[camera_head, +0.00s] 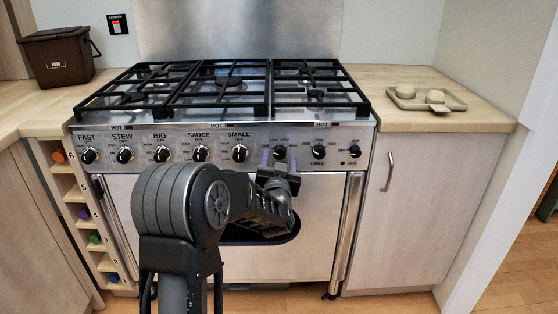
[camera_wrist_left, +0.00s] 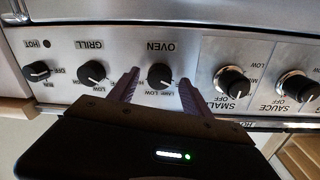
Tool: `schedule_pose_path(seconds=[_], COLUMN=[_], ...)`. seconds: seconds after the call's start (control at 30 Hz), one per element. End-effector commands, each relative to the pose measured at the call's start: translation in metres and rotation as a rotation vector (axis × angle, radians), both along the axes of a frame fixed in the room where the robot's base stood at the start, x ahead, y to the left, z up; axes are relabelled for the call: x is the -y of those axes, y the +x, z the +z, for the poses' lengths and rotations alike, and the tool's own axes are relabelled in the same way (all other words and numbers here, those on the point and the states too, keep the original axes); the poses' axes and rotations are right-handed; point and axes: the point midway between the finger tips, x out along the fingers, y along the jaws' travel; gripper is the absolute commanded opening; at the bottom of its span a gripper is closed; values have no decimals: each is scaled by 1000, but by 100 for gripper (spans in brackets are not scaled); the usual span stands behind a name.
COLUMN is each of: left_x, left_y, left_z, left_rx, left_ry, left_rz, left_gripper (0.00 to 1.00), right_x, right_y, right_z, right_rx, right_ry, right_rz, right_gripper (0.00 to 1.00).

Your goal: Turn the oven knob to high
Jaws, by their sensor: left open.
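The oven knob (camera_wrist_left: 160,76) is a black round knob on the steel control panel, under the upside-down OVEN label in the left wrist view. In the head view the oven knob (camera_head: 280,151) is partly hidden by my gripper. My left gripper (camera_wrist_left: 159,80) is open, with one purple finger on each side of the knob; whether they touch it I cannot tell. In the head view my left gripper (camera_head: 278,159) is in front of the panel, right of the SMALL knob (camera_head: 240,153). The knob's exact setting is too small to read. My right gripper is not in view.
The GRILL knob (camera_head: 319,152) is just right of the oven knob. Black pan supports (camera_head: 228,84) cover the hob above. The oven door (camera_head: 315,208) is below, with upright handles at its sides. A tray (camera_head: 455,102) lies on the right worktop, a brown bin (camera_head: 57,57) on the left.

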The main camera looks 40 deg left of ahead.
Motion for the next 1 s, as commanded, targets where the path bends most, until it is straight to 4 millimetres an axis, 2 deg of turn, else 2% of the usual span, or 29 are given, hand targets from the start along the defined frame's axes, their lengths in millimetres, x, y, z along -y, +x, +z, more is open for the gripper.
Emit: schedule_pose_path(seconds=[0.1,0.37,1.0], left_x=[-4,-4,-4], left_y=[6,7,6], left_z=[0,0,0], left_rx=[-1,-1,-1], left_ry=[0,-1,-1], left_rz=[0,-1,-1], left_gripper=[57,57,4], right_x=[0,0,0], right_y=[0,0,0], right_z=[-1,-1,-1], right_rx=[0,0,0], right_ry=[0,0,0], right_rz=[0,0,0], right_gripper=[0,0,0])
